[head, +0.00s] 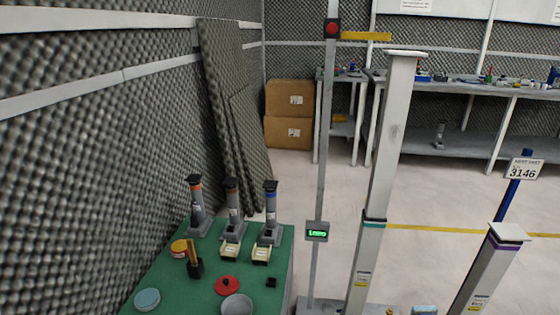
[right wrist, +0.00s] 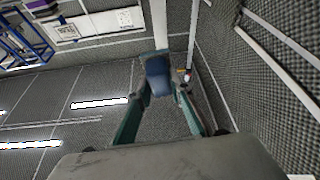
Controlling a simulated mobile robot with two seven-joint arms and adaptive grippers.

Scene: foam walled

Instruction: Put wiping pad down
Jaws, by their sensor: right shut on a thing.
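In the right wrist view, my right gripper (right wrist: 162,88) is shut on a small dark blue thing, which I take to be the wiping pad (right wrist: 158,72). Neither gripper shows in the head view, and my left gripper is in no view.
A green table (head: 210,265) holds three grey devices with coloured bands, a yellow tin (head: 181,248), a dark block with a brush-like handle (head: 194,262), a red lid (head: 227,285), a grey bowl (head: 237,305) and a light blue disc (head: 147,300). Tall posts (head: 380,180) stand to the right.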

